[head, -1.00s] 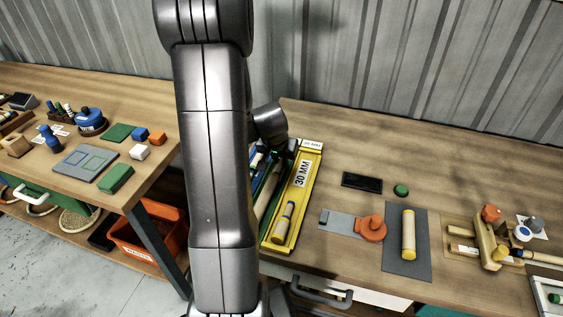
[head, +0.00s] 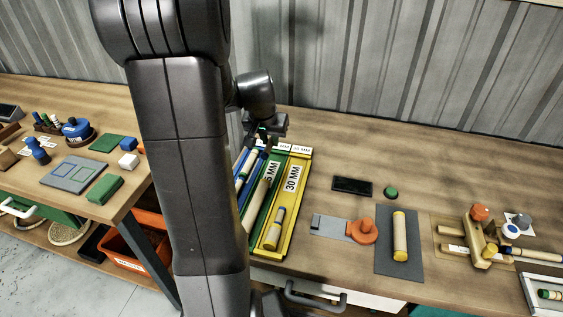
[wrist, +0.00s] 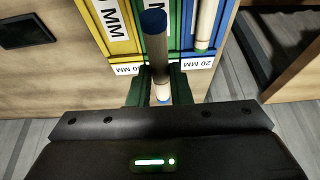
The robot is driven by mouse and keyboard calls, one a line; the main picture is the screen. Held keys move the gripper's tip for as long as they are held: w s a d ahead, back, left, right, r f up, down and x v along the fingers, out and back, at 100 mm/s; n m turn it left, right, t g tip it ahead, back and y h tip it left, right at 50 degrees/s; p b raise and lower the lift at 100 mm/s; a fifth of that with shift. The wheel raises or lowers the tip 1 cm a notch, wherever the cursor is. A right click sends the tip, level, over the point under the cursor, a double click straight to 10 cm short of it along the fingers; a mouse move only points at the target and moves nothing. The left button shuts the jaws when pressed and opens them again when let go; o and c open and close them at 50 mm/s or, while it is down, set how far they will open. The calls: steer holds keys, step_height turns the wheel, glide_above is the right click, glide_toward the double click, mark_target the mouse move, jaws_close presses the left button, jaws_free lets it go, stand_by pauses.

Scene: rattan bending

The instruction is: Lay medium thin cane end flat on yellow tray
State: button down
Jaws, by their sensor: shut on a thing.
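The yellow tray (head: 294,209), labelled 30 MM, stands on the right workbench with a short pale cane (head: 272,237) with a blue band in its near end. It also shows at the left in the wrist view (wrist: 97,40). My gripper (wrist: 158,88) is shut on a cane (wrist: 157,48), brown with a dark blue end, which passes over the green tray (wrist: 173,30) in the wrist view. In the head view my gripper (head: 268,134) is at the trays' far end, partly hidden by my arm. A brown cane shows over the green tray there; I cannot tell whether it is the held one.
The blue tray (wrist: 200,61) holds a pale cane (wrist: 205,25) with a green end. Right of the trays lie a black plate (head: 352,186), an orange clamp (head: 362,231) and a grey mat (head: 400,268) with a thick cane. A corrugated wall (head: 400,70) stands behind.

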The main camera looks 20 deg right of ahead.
stand_by(0.5)
steer(key=s+d, duration=0.4)
steer(key=d, duration=0.1)
steer(key=p, duration=0.1)
glide_above(295, 172)
steer(key=s+a, duration=0.1)
steer(key=f, duration=0.5)
steer(key=shift+s, duration=0.2)
steer(key=shift+f, duration=2.3)
steer(key=shift+f, duration=0.2)
steer(key=c, duration=1.6)
jaws_free()
steer(key=shift+r, duration=0.15)
